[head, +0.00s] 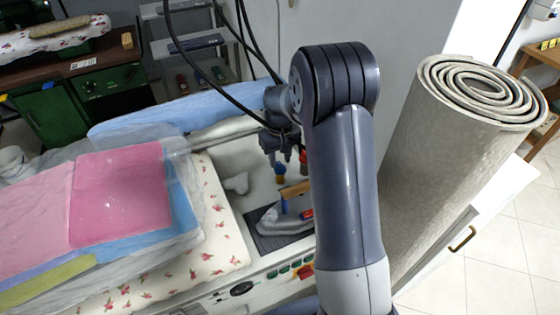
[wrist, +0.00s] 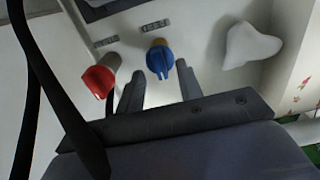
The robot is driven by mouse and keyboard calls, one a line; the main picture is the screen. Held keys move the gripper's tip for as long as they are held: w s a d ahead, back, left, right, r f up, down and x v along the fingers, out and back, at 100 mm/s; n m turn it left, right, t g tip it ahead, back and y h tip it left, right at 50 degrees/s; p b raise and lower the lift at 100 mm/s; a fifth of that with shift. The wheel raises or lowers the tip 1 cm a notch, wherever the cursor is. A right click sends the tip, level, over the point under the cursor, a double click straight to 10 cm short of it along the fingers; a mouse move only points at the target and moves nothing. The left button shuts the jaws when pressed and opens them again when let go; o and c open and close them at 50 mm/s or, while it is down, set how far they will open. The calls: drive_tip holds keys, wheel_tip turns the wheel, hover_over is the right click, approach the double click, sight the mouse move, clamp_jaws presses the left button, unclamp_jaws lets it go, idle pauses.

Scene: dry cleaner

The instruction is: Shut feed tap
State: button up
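Two tap knobs sit on a pale panel. The blue knob (wrist: 160,62) has a yellow part behind it; the red knob (wrist: 98,80) is on a grey stem to its left.
An iron (head: 284,219) rests on a dark pad below the taps. A white lump (wrist: 250,46) is right of the blue knob. Folded pink cloth (head: 122,193) lies on the floral board at left. A rolled mat (head: 440,135) stands at right. Black cables hang near my arm.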

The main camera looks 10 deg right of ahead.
sight(280, 165)
wheel_tip(280, 165, up, 9)
drive_tip(key=b, duration=0.1)
idle(0.4)
wheel_tip(280, 165, down, 11)
drive_tip(key=shift+r+p, duration=0.15)
drive_tip(key=shift+p, duration=0.6)
